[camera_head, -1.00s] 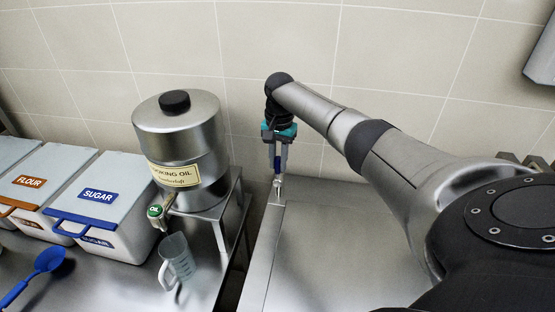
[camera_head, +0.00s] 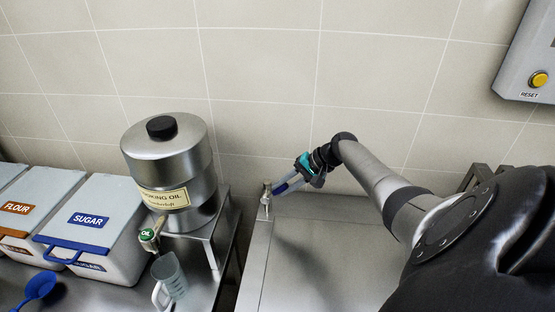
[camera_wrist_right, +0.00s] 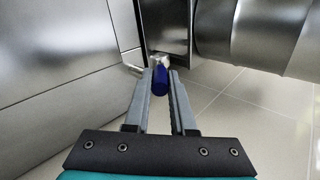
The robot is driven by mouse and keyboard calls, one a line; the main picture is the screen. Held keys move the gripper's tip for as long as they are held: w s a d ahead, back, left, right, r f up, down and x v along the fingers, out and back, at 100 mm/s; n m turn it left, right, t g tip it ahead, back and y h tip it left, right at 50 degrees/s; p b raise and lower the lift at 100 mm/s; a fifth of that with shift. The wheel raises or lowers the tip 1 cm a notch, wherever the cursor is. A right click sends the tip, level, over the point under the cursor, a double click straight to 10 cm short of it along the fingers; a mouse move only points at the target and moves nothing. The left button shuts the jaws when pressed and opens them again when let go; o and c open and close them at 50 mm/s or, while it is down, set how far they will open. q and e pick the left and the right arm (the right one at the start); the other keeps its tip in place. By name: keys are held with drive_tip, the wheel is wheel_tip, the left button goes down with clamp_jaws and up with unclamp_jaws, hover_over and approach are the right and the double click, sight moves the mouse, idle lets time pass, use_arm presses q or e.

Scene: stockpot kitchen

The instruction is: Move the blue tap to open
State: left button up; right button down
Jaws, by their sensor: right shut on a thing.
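The blue tap (camera_wrist_right: 160,86) has a blue handle on a small metal fitting. In the right wrist view the handle sits between my two fingertips, which are shut on it. In the head view the tap's metal post (camera_head: 266,199) stands at the back left corner of the steel surface. My right gripper (camera_head: 279,187) reaches it from the right, slanting down to the left, with a bit of blue showing between the fingers. The handle is partly hidden by the fingers. My left gripper is in neither view.
A steel cooking oil drum (camera_head: 178,180) on a metal stand is left of the tap, with a green-marked oil valve (camera_head: 148,236) above a clear measuring jug (camera_head: 170,278). Sugar (camera_head: 98,222) and flour (camera_head: 22,212) bins stand further left. A yellow reset button (camera_head: 539,79) is on the wall box.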

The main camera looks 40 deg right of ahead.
drive_tip(key=f+t+y+b, duration=0.1)
drive_tip(key=b, duration=0.3)
drive_tip(key=s+d+f+t+y+b, duration=0.1)
drive_tip(key=f+t+b, duration=0.1)
drive_tip(key=b, duration=0.2)
drive_tip(key=f+t+y+b, duration=0.1)
drive_tip(key=t+b, duration=0.1)
drive_tip(key=b, duration=0.2)
drive_tip(key=shift+s+d+f+y, duration=0.15)
drive_tip(key=shift+s+d+y, duration=0.1)
drive_tip(key=shift+s+y, duration=0.15)
drive_tip(key=shift+f+t+y+b, duration=0.2)
drive_tip(key=shift+t+y+b, duration=0.3)
drive_tip(key=shift+b, duration=0.7)
drive_tip(key=c, duration=0.8)
unclamp_jaws()
drive_tip(key=shift+o, duration=0.2)
